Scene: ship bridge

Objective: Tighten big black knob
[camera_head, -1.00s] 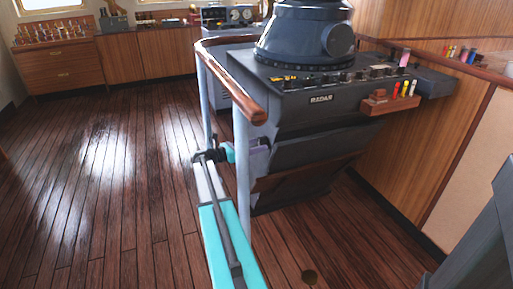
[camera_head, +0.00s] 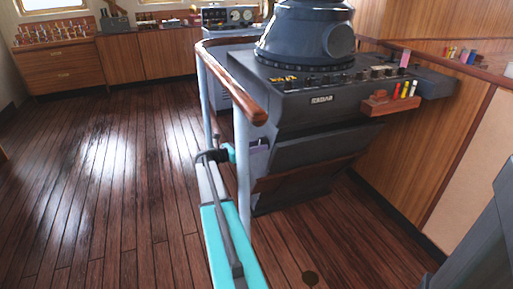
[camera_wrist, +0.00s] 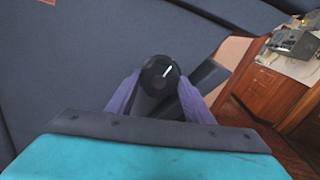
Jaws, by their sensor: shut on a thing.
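The big black knob (camera_wrist: 160,74) is in the middle of the wrist view, round and dark with a white pointer mark on its face. My gripper (camera_wrist: 157,92) has its two purple fingers on either side of it and is shut on it. In the head view my gripper (camera_head: 259,145) is at the left side of the dark radar console (camera_head: 310,150), low beside the railing post. The post partly hides my wrist there, and the knob itself cannot be made out in that view.
A wooden handrail (camera_head: 233,85) on grey posts runs close to my arm. Cabinets (camera_head: 65,68) line the back wall. The plank floor (camera_head: 110,180) at left is clear.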

